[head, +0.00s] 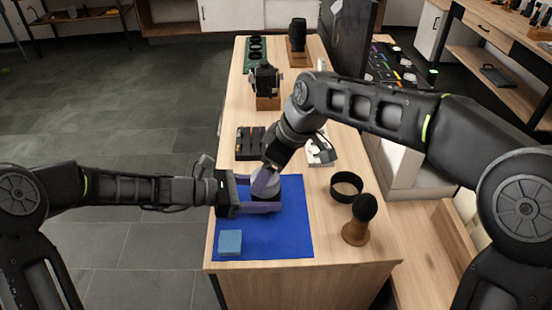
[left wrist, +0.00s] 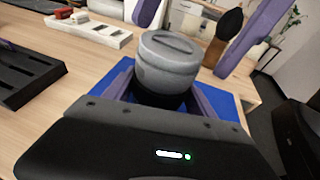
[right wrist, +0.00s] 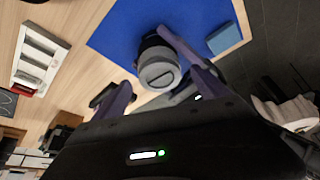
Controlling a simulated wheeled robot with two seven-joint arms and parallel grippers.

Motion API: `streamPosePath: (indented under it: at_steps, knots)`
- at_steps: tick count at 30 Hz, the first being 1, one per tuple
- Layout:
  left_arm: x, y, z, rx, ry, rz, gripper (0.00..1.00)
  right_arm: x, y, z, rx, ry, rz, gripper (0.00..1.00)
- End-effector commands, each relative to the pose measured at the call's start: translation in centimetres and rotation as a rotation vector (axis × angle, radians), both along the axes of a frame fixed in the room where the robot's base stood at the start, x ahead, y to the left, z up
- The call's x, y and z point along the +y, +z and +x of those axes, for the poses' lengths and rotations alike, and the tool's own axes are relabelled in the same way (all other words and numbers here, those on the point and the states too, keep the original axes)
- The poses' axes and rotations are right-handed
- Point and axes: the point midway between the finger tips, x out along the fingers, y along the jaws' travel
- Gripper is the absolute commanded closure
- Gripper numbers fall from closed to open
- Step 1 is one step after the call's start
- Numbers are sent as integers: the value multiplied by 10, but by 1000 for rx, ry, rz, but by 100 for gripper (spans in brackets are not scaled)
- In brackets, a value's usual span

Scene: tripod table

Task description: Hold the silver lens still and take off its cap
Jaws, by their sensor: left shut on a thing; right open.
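The silver lens (left wrist: 165,78) stands upright on the blue mat (head: 290,235), dark at its lower part. Its grey round cap (left wrist: 170,48), with a raised bar across the top, sits on its upper end; the cap also shows in the right wrist view (right wrist: 158,75). My left gripper (head: 266,196) comes in from the left, low, and is shut on the lens around its lower part. My right gripper (right wrist: 143,62) is open above the lens, its purple fingers on either side of the cap with gaps. In the head view the right arm partly hides the lens.
A blue block (head: 230,243) lies on the mat's near left corner. A black ring (head: 346,186) and a dark-tipped brush with a wooden base (head: 358,222) stand to the right. A black tray (head: 249,143) and a white tray (head: 322,150) lie behind. The near table edge is clear.

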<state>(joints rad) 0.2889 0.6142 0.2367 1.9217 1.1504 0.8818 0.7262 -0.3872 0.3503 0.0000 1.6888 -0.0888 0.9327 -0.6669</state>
Motion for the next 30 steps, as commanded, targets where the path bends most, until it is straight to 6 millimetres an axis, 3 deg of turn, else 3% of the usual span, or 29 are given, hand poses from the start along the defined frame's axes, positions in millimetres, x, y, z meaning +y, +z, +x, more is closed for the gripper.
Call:
streamPosePath:
  at_steps: [11, 30]
  knots:
    - [0, 0, 0, 0, 0, 0, 92, 2, -6, 1, -1, 0, 0, 15]
    - [0, 0, 0, 0, 0, 0, 92, 2, -5, 1, 0, -1, 0, 67]
